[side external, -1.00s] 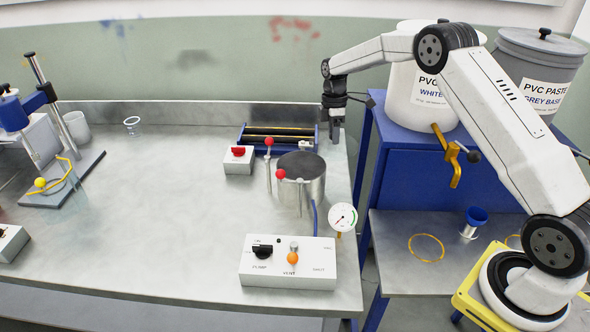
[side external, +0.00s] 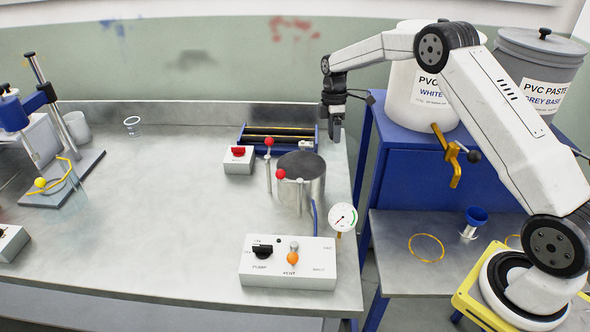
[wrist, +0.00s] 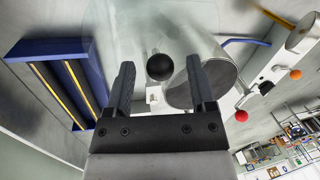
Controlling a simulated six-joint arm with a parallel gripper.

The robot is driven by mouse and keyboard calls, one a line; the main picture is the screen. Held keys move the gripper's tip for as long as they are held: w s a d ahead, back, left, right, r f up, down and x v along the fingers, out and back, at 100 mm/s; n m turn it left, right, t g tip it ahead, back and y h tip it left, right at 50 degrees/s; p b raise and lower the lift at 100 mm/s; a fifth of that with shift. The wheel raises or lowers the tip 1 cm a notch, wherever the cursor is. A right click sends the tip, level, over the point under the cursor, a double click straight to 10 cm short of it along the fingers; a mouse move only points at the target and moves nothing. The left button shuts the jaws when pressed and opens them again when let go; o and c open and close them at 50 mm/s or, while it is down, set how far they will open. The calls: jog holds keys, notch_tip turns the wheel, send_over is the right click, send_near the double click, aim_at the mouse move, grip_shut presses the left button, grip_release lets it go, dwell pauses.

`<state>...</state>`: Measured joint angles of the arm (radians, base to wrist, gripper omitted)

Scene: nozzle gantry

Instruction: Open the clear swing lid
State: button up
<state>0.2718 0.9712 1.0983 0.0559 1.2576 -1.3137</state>
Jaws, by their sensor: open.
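The metal pot (side external: 314,188) stands on the bench, its round top dark. It also shows at right of centre in the wrist view (wrist: 212,92). The clear swing lid (wrist: 128,35) shows in the wrist view as a faint see-through sheet; I cannot make out its outline in the side view. A black ball knob (wrist: 160,67) appears between my fingers in the wrist view, apart from both. My gripper (side external: 337,138) is open and empty, pointing down behind and right of the pot. Its fingertips also show in the wrist view (wrist: 160,72).
A gauge (side external: 342,217) and control box (side external: 288,264) are in front. The left-middle bench is clear.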

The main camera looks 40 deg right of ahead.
aim_at(331, 141)
notch_tip(331, 141, up, 7)
jog(key=w, duration=0.1)
jog(key=shift+d, duration=0.4)
jog(key=shift+a, duration=0.15)
jog(key=shift+s+a+r+m, duration=0.1)
jog(key=shift+s+a+m, duration=0.2)
jog(key=shift+a, duration=0.2)
jog(key=s+a+f+m+t, duration=0.1)
jog(key=s+a+m, duration=0.2)
jog(key=s, duration=0.5)
jog(key=s+a+f+m+t, duration=0.1)
jog(key=s+a+m, duration=0.3)
jog(key=s, duration=0.5)
jog(key=s+a+f+m+t+h, duration=0.1)
jog(key=s+a+m, duration=0.3)
jog(key=s, duration=0.5)
jog(key=a+f+t, duration=0.1)
jog(key=a, duration=0.1)
jog(key=shift+s+a, duration=0.25)
jog(key=shift+a, duration=0.05)
